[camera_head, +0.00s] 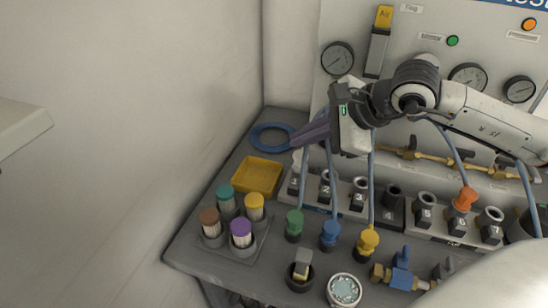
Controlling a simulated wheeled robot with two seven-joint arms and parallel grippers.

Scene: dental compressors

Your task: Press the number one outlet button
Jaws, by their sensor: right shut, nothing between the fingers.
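A row of numbered outlets stands along the bench at the foot of the panel. The number one outlet (294,184) is at the left end of the row, with its label facing front and its top partly hidden. The number two outlet (325,189) and number three outlet (358,195) stand to its right. My right gripper (297,142) reaches in from the right, its purple fingers shut and empty. In the picture the fingertips are just above the number one outlet; I cannot tell whether they touch it. My left gripper is not in view.
Blue hoses hang in front of the outlets down to green (294,224), blue (330,234) and yellow (367,243) connectors. A yellow tray (257,176), a blue hose coil (270,136) and several capped jars stand at left. Gauges and valves fill the panel (300,75).

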